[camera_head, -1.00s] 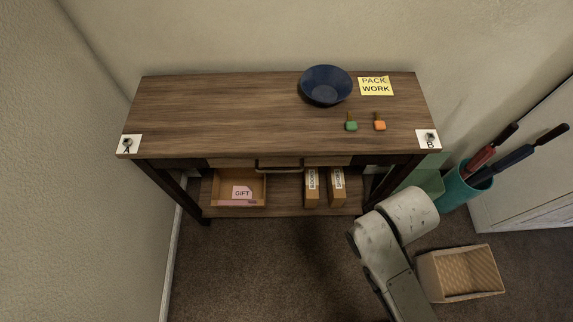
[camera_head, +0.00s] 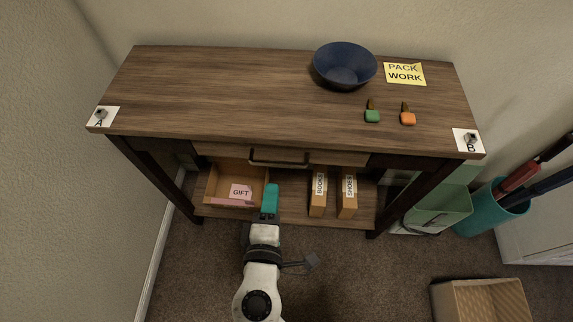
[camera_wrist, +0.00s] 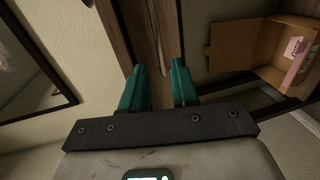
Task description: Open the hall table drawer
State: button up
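The hall table (camera_head: 230,90) has a brown wood top and dark legs. Its drawer front (camera_head: 345,159) sits under the top's front edge, with no drawer interior showing. A bar handle (camera_head: 280,162) runs across the drawer front. My gripper (camera_head: 271,190), with teal fingers, is in front of the table, below and slightly left of the handle's middle, apart from it. In the wrist view my gripper (camera_wrist: 159,75) is open, with a clear gap between the fingers and nothing held. Wooden table parts lie beyond the fingertips.
On top are a blue bowl (camera_head: 345,65), a green tag (camera_head: 372,115), an orange tag (camera_head: 408,117) and a yellow note (camera_head: 404,74). The lower shelf holds an open GIFT box (camera_head: 215,185) and two upright boxes. A teal bin (camera_head: 490,210) and woven basket (camera_head: 482,302) stand right.

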aim_at(277, 164)
jog(key=w, duration=0.3)
jog(key=w+f, duration=0.1)
jog(key=w, duration=0.2)
jog(key=w+f, duration=0.1)
jog(key=w, duration=0.2)
jog(key=shift+w+d, duration=0.25)
jog(key=shift+w, duration=0.1)
jog(key=shift+r, duration=0.1)
grip_shut()
